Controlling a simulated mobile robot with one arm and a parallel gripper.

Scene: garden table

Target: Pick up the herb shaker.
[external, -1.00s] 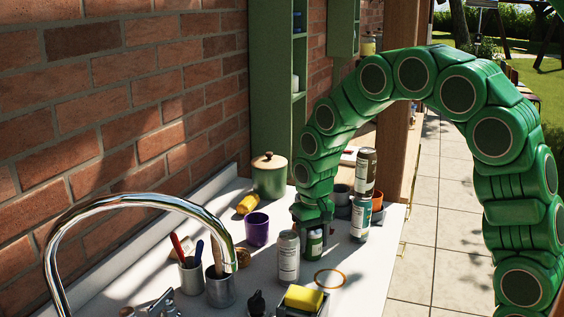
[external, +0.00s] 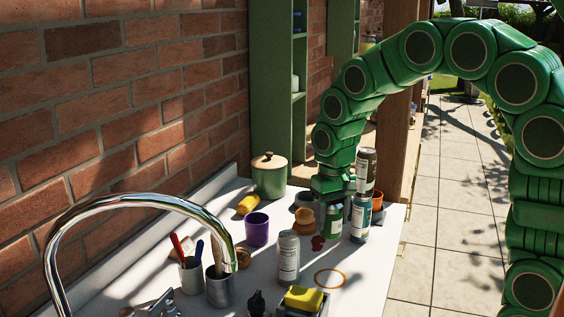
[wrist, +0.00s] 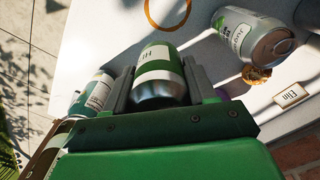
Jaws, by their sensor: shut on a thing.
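The herb shaker, a small green can with a white band, is between the fingers of my gripper (external: 334,200) in the external view (external: 334,222). In the wrist view the shaker (wrist: 157,68) sits between both fingers, its silver end toward my palm. My gripper (wrist: 158,82) is shut on it from above. It appears held above the white counter. Part of the label shows, but I cannot read it surely.
A teal-and-white can (external: 360,226) with a dark can (external: 366,165) stacked on it stands close right of the shaker. A silver can (external: 288,258) stands front left. A purple cup (external: 257,229) is farther left. An orange ring (external: 330,279) lies on the counter (external: 345,262).

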